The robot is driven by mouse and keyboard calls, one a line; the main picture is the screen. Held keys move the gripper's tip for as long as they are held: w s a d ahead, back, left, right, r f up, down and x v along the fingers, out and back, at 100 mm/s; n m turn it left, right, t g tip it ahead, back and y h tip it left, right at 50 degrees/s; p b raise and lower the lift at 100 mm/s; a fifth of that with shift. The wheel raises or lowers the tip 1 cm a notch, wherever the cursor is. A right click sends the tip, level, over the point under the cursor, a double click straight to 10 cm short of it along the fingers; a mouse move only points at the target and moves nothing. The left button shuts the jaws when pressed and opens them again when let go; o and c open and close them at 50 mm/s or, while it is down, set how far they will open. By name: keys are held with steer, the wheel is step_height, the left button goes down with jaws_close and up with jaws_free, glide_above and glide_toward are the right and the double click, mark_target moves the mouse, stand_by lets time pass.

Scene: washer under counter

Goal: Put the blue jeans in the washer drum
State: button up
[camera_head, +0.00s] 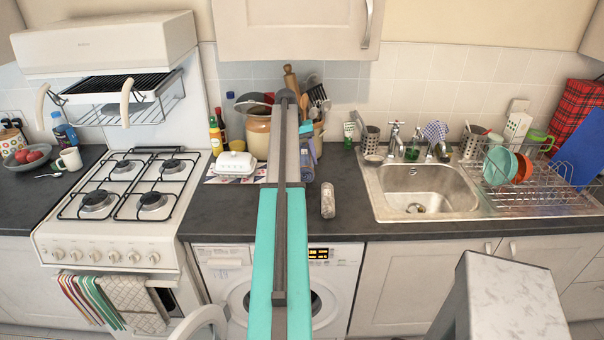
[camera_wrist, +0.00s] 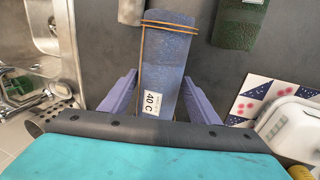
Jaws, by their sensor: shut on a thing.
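The blue jeans, a rolled blue bundle (camera_wrist: 165,65) with thin brown bands and a white "40 C" label, sit between the purple-blue fingers of my gripper (camera_wrist: 158,84) in the wrist view. The gripper is shut on them, over the back of the counter. I cannot tell whether the roll touches the counter. In the head view my arm hides most of the gripper and jeans; a bit of blue (camera_head: 309,152) shows beside it. The white washer (camera_head: 340,285) is under the counter. Its round opening (camera_head: 315,302) looks dark and is partly hidden by my arm.
A grey roll (camera_head: 328,200) lies on the counter (camera_head: 350,225); a green roll (camera_wrist: 238,25) shows in the wrist view. A butter dish (camera_head: 236,164) is left, the sink (camera_head: 420,190) right.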

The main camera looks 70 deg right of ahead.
stand_by(0.3)
steer(key=shift+w+a+b+x, duration=0.15)
steer(key=shift+b+x, duration=0.25)
steer(key=shift+x, duration=0.4)
steer(key=shift+w+b+x, duration=0.2)
steer(key=shift+b+x, duration=0.2)
steer(key=shift+x, duration=0.35)
steer(key=shift+w+a+b+x, duration=0.15)
steer(key=shift+b+x, duration=0.25)
steer(key=shift+x, duration=0.4)
steer(key=shift+w+d+f, duration=0.1)
steer(key=shift+f, duration=0.1)
steer(key=o, duration=1.4)
steer(key=shift+o, duration=0.2)
steer(key=shift+r, duration=0.1)
steer(key=shift+p+v, duration=2.75)
steer(key=shift+v, duration=3.2)
